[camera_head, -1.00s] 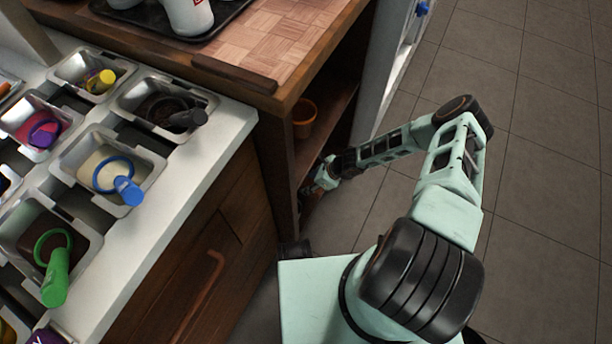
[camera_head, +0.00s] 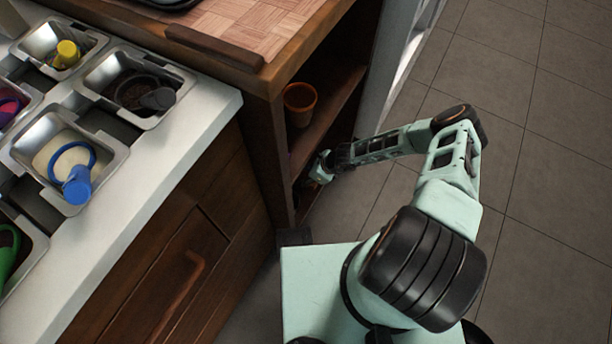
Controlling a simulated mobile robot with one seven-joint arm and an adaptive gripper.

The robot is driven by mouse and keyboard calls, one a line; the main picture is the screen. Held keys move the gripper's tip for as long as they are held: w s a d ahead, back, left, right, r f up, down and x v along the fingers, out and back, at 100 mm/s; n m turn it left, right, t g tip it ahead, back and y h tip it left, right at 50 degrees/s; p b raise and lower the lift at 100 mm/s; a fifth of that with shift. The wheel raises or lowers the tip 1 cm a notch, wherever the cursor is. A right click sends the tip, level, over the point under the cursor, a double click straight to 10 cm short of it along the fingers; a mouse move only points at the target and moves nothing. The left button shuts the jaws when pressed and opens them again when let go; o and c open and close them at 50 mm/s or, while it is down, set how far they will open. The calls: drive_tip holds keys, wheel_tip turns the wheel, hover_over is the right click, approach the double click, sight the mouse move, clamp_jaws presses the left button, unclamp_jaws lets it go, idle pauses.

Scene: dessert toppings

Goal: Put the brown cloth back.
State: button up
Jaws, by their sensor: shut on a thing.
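My gripper (camera_head: 318,172) is at the open front of the wooden shelf unit (camera_head: 277,150), low down beside its front post. The gripper is small and dark in the view, and its fingertips are partly hidden by the shelf unit and shadow. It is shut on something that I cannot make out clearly. I cannot clearly see the brown cloth in this view.
An orange-brown pot (camera_head: 300,104) stands on a shelf above the gripper. The white counter (camera_head: 112,238) on the left holds metal topping bins with scoops (camera_head: 75,182). The tiled floor (camera_head: 545,190) on the right is clear.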

drive_tip(key=shift+f, duration=0.15)
drive_tip(key=o, duration=1.6)
drive_tip(key=shift+c, duration=0.2)
drive_tip(key=shift+d+r, duration=0.1)
drive_tip(key=shift+r, duration=0.4)
drive_tip(key=p+v, duration=0.4)
drive_tip(key=v, duration=0.7)
drive_tip(key=shift+p, duration=0.35)
drive_tip(key=shift+s+d+r, duration=0.15)
